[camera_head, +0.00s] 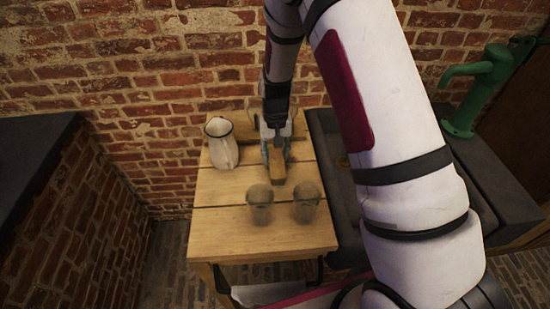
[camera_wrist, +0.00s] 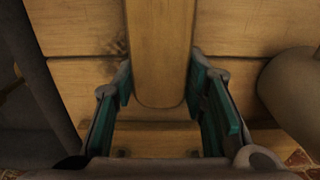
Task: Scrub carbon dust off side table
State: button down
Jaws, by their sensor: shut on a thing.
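The wooden side table (camera_head: 215,230) stands against the brick wall, and its planks (camera_wrist: 80,80) fill much of the wrist view. My gripper (camera_head: 275,155) is over the table's back middle, pointing down. Its teal-padded fingers (camera_wrist: 165,110) are shut on a long wooden block (camera_head: 277,172), likely a brush; its wooden top (camera_wrist: 160,50) shows between them. Its underside is hidden, so I cannot tell whether it touches the table. A dark smudge (camera_wrist: 117,47) shows on the planks left of the block; I cannot tell whether it is dust or shadow.
Two smoky glass jars, a left one (camera_head: 260,207) and a right one (camera_head: 306,204), stand in front of the block. A white pitcher (camera_head: 221,150) stands left of my gripper. A dark sink (camera_head: 340,190) with a green pump (camera_head: 480,88) is to the right. The table's front left is clear.

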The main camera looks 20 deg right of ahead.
jog(key=shift+w+d+f+b, duration=0.1)
jog(key=shift+w+d+b, duration=0.1)
jog(key=shift+w+b, duration=0.6)
jog(key=shift+w+d+f+b, duration=0.15)
jog(key=shift+w+b, duration=0.3)
jog(key=shift+w, duration=0.55)
jog(key=shift+w+d+r+b, duration=0.1)
jog(key=shift+w+d+b, duration=0.1)
jog(key=shift+w+b, duration=0.6)
jog(key=shift+w+d+b, duration=0.2)
jog(key=shift+w+b, duration=0.2)
jog(key=shift+w, duration=0.55)
jog(key=shift+r, duration=0.25)
jog(key=shift+w+r, duration=0.1)
jog(key=shift+d+r+p, duration=0.1)
jog(key=shift+r+p, duration=0.45)
jog(key=shift+r, duration=0.9)
jog(key=shift+r+p, duration=0.35)
jog(key=shift+r, duration=1.05)
notch_tip(320, 180, up, 3)
jog(key=shift+f+p, duration=0.1)
jog(key=shift+p, duration=0.25)
